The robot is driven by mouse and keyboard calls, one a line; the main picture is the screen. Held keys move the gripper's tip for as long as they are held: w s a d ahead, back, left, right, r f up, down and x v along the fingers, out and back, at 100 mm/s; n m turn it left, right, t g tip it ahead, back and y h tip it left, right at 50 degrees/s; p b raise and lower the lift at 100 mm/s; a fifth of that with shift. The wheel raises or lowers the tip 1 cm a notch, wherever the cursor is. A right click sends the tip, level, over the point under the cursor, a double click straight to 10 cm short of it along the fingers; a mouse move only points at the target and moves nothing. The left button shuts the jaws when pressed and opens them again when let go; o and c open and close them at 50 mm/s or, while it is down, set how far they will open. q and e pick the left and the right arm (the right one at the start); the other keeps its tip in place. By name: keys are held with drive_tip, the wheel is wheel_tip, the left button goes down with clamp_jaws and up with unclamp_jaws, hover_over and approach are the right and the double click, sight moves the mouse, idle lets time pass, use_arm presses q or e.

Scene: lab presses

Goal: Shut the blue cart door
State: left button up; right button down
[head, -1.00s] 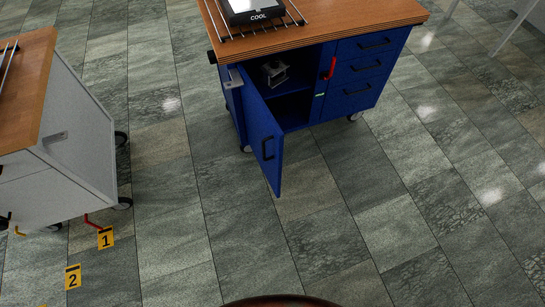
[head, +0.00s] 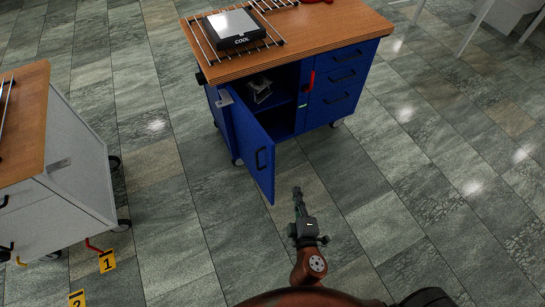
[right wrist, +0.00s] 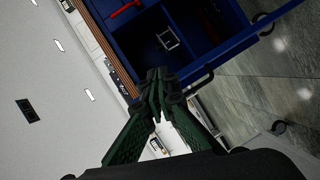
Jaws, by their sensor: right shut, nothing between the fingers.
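The blue cart (head: 338,90) stands at the upper middle of the head view. Its blue door (head: 252,150) is open and swung out toward me, hinged at the cart's left side, with a dark handle on its face. The open compartment (head: 285,112) holds a small metal object (head: 260,90). My right gripper (head: 297,192) is shut and empty, just right of the door's free edge and apart from it. In the right wrist view the shut fingers (right wrist: 157,76) point toward the cart's open compartment, and the door (right wrist: 230,40) shows at the upper right. My left gripper is out of view.
The cart's wooden top (head: 320,32) carries a wire rack and a black device marked COOL (head: 237,27). Right of the compartment are a red handle (head: 311,80) and drawers. A grey cart (head: 75,190) stands at left. Tiled floor around the blue cart is clear.

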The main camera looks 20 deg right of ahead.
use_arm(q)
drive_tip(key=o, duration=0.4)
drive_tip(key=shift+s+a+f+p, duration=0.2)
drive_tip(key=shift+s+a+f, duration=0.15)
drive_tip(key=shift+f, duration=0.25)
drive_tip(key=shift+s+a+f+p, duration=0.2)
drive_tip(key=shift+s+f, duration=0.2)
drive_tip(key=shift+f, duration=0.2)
use_arm(e)
drive_tip(key=w+a+r+n+t+y, duration=0.35)
drive_tip(key=a+r+n, duration=0.2)
drive_tip(key=a, duration=0.35)
hover_over(269, 157)
drive_tip(key=s+a, duration=0.2)
drive_tip(key=s, duration=0.2)
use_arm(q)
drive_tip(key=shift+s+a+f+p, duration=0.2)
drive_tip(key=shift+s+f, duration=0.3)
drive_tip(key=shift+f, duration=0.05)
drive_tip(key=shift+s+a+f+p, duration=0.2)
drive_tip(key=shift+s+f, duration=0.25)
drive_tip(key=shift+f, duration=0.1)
use_arm(e)
drive_tip(key=shift+w+d+r+g, duration=0.1)
drive_tip(key=shift+d+r+g, duration=0.15)
drive_tip(key=shift+r, duration=0.05)
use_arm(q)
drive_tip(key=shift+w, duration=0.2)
